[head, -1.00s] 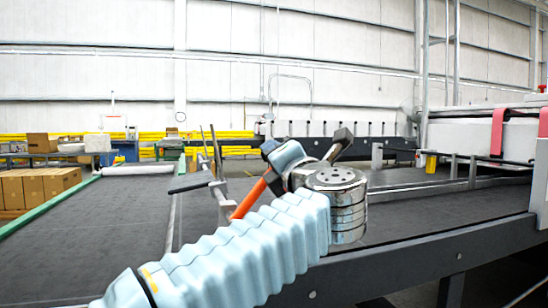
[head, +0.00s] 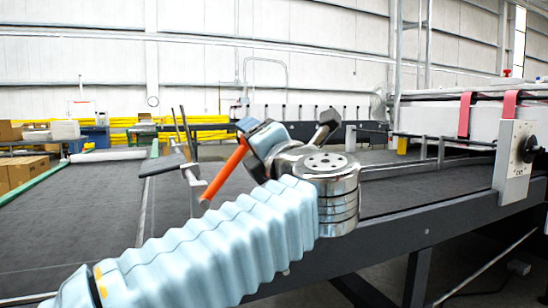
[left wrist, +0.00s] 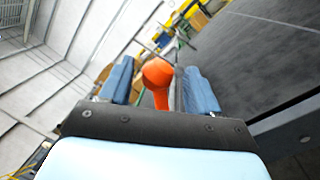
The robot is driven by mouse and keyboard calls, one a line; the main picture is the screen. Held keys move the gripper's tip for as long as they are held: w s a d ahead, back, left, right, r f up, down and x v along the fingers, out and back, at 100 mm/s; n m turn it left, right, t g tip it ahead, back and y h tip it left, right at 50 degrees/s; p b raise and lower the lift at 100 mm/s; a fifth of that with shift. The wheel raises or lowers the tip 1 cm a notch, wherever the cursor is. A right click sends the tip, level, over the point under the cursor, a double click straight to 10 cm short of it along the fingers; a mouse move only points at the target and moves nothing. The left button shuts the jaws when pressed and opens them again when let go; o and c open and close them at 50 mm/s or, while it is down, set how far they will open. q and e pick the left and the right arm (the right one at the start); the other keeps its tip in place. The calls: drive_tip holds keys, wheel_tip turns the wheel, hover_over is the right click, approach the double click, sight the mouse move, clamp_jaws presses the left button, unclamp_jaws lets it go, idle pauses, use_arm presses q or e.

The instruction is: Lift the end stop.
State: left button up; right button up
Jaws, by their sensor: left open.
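The end stop (head: 196,190) appears to be the grey bracket with dark upright rods and a dark arm, standing over the belt left of my left gripper (head: 252,134). An orange bar (head: 224,172), probably its handle, slants from beside the gripper down to the bracket. In the left wrist view, the rounded orange end (left wrist: 158,74) lies between the two blue fingers of my left gripper (left wrist: 159,84). The fingers are open, with a visible gap on the left side; contact on the right is unclear. My arm hides part of the bracket's surroundings. My right gripper is not in view.
The dark belt table (head: 100,210) spreads out left, with a dark frame rail (head: 400,222) at the front. A machine side plate with a knob (head: 514,162) stands at right. Cartons (head: 28,171) are far left. The belt's left part is clear.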

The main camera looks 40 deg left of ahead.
use_arm(q)
drive_tip(key=b+v, duration=0.1)
drive_tip(key=v, duration=0.9)
